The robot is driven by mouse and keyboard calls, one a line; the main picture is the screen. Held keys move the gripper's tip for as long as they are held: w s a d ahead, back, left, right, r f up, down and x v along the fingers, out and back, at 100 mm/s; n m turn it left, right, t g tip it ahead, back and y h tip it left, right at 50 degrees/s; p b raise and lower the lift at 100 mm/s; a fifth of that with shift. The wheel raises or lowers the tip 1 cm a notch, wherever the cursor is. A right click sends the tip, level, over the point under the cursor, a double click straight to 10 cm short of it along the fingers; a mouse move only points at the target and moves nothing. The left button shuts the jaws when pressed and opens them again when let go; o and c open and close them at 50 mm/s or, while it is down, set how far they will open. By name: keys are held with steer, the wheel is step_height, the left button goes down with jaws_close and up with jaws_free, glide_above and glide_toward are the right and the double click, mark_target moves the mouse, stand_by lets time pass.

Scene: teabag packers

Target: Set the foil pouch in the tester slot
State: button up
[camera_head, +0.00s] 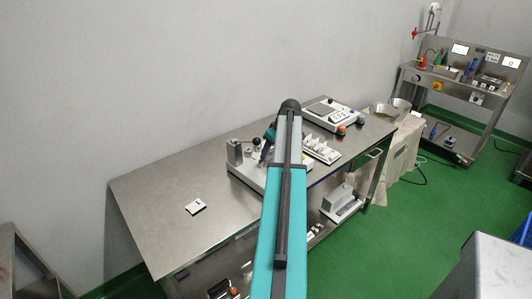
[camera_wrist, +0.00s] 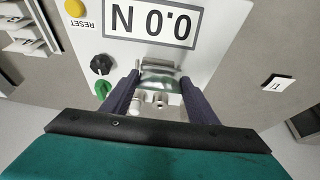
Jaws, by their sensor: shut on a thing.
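The tester shows in the wrist view as a white panel (camera_wrist: 215,18) with a large 0.0 N display, and in the head view as a white base (camera_head: 240,172) on the steel table. My gripper (camera_wrist: 160,92) has its two dark fingers on either side of a shiny silver piece, which looks like the foil pouch (camera_wrist: 158,70). Metal fittings (camera_wrist: 158,101) of the tester sit close by, between the fingers. Whether the pouch is inside the slot I cannot tell. In the head view my arm hides much of the tester and the gripper.
A small white card (camera_head: 195,207) with a black mark lies on the table (camera_head: 150,190), left of the tester. A rack of white pieces (camera_head: 322,149) and a scale-like device (camera_head: 332,113) stand to the right. The table's left part is mostly clear.

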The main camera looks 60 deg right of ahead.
steer(key=shift+w+d+f+p, duration=0.1)
steer(key=shift+w+d+p, duration=0.2)
steer(key=shift+w, duration=0.55)
steer(key=shift+w+d+f+p, duration=0.1)
steer(key=shift+w+d, duration=0.3)
steer(key=shift+w, duration=0.4)
steer(key=shift+f+p, duration=0.7)
steer(key=shift+f, duration=1)
steer(key=shift+f, duration=0.2)
steer(key=o, duration=1.1)
steer(key=shift+r, duration=0.15)
steer(key=shift+b+v, duration=1.35)
steer(key=shift+v, duration=4.75)
